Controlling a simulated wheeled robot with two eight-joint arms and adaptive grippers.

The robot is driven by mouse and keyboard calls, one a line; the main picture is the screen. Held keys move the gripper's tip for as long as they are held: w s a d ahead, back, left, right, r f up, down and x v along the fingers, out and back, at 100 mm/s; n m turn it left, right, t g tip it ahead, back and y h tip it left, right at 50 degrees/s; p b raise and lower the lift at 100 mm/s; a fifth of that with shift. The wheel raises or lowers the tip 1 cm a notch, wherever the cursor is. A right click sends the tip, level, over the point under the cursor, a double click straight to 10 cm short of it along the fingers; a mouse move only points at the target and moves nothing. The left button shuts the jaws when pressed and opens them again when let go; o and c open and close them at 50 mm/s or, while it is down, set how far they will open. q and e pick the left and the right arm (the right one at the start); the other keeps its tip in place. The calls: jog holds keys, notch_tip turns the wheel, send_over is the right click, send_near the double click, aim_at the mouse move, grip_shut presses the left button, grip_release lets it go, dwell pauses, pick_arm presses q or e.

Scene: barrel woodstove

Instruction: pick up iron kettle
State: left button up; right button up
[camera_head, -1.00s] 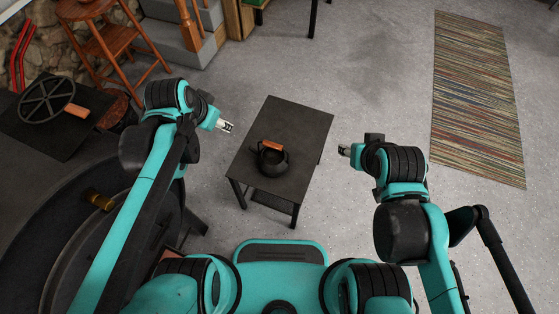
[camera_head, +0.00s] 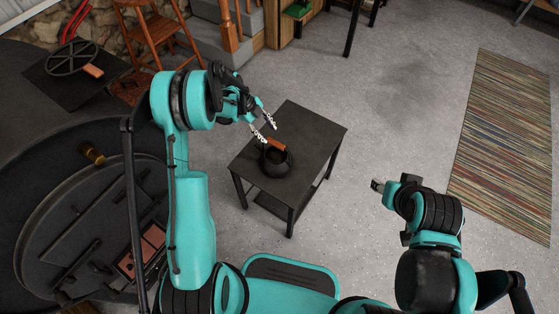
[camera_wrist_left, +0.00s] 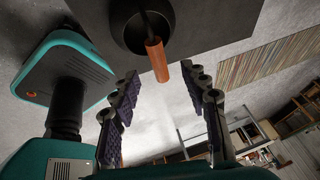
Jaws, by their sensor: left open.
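The iron kettle (camera_head: 276,160) is a round black pot with an orange-brown handle grip (camera_head: 276,144). It stands on a small dark table (camera_head: 309,126). My left gripper (camera_head: 266,131) is open above the table, just behind the kettle's handle, with the fingers spread. In the left wrist view the handle grip (camera_wrist_left: 157,60) shows beyond the open fingers, roughly between them, with the dark kettle (camera_wrist_left: 140,28) behind it. Nothing is between the fingertips. My right gripper (camera_head: 377,186) is right of the table, away from the kettle; its jaw state is too small to tell.
A large black barrel woodstove (camera_head: 75,215) fills the left side. A wooden step stool (camera_head: 155,35) stands behind it. A striped rug (camera_head: 508,140) lies at the right. The grey floor between table and rug is clear.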

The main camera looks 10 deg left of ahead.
aim_at(272, 141)
pick_arm(q)
jog(key=b+x, duration=0.1)
jog(key=x, duration=0.2)
jog(key=shift+a, duration=0.15)
jog(key=b+x, duration=0.2)
jog(key=x, duration=0.3)
jog(key=shift+a+f+b, duration=0.15)
jog(key=shift+b, duration=0.15)
jog(key=shift+s, duration=0.1)
grip_shut()
